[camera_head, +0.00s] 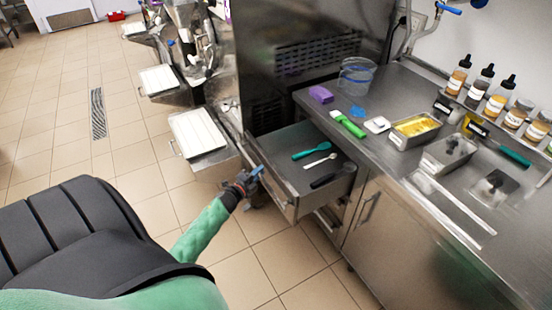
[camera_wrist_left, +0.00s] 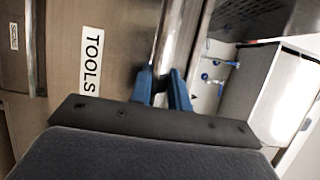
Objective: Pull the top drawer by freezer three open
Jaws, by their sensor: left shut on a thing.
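The top drawer (camera_head: 284,167) under the steel counter stands pulled out, with its inside showing. A teal spatula, a white spoon and a dark-handled tool lie in it. In the left wrist view, its steel front (camera_wrist_left: 118,60) carries a "TOOLS" label (camera_wrist_left: 91,58). My left gripper (camera_head: 254,177) is at the drawer's front, its blue fingers (camera_wrist_left: 165,90) shut around the shiny bar handle (camera_wrist_left: 174,38). In the head view the handle is mostly hidden by the gripper. My right gripper is in neither view.
A freezer (camera_head: 300,40) stands behind the drawer. A white tray (camera_head: 198,132) sits left of it. The steel counter (camera_head: 385,160) holds a clear tub (camera_head: 357,75), metal pans and several bottles. A cabinet door (camera_head: 385,225) is below. Tiled floor (camera_head: 285,255) is clear in front of the drawer.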

